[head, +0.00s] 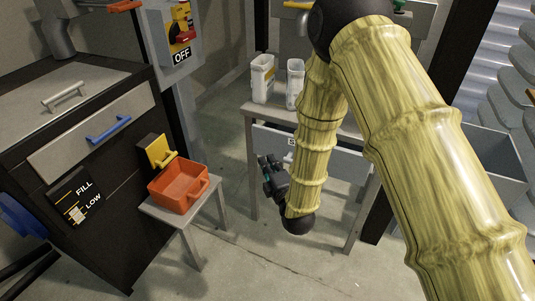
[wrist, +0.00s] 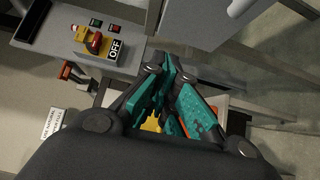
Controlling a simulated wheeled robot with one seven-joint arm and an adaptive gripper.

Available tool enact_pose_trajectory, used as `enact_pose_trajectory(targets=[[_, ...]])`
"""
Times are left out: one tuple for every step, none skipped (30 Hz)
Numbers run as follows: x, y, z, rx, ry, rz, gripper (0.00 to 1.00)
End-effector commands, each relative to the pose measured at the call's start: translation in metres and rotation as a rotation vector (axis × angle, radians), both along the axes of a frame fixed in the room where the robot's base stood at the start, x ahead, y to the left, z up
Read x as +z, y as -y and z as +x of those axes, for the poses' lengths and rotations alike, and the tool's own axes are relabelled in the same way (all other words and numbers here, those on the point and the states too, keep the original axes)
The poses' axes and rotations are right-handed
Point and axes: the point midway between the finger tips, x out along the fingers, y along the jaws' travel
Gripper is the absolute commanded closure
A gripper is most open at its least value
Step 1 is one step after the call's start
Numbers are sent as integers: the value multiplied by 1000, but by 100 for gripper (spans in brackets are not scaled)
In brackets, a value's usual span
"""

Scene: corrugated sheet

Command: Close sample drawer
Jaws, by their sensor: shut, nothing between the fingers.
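The sample drawer (head: 338,160) is a pale grey front under the bench top in the middle of the head view. Its label begins with "S"; the rest of the label and part of the front are hidden behind my arm. How far the drawer stands out cannot be told. My gripper (head: 266,168) is in front of the left part of the drawer front, its fingers shut and empty. In the wrist view the teal fingers of my gripper (wrist: 165,70) are together, with nothing between them. Contact with the drawer cannot be made out.
White containers (head: 263,78) stand on the bench top (head: 250,107). An orange bin (head: 172,196) sits on a small stand (head: 206,205) to the left. A dark cabinet (head: 110,215) with a blue-handled drawer is far left. A switch box (head: 181,40) reads OFF. Floor shows between stand and bench.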

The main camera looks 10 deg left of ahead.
Motion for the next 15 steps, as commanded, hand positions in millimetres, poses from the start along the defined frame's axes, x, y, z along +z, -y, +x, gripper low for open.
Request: enact_pose_trajectory(targets=[[0,-2,6,-1,1,2,100],[0,-4,9,-2,1,3,100],[0,-6,15,-2,0,2,100],[0,-9,19,-2,0,3,100],[0,-11,23,-2,0,3,100],[-1,-14,29,-1,-1,4,100],[0,-17,34,-1,-1,4,100],[0,-19,38,-1,-2,4,100],[-1,-22,44,-1,-2,4,100],[-1,-23,49,-2,-1,4,100],[0,-26,53,-2,-1,3,100],[0,-28,59,-2,-2,4,100],[0,-31,64,-2,-1,4,100],[-1,-33,68,-2,-2,4,100],[-1,-37,74,-2,-2,4,100]])
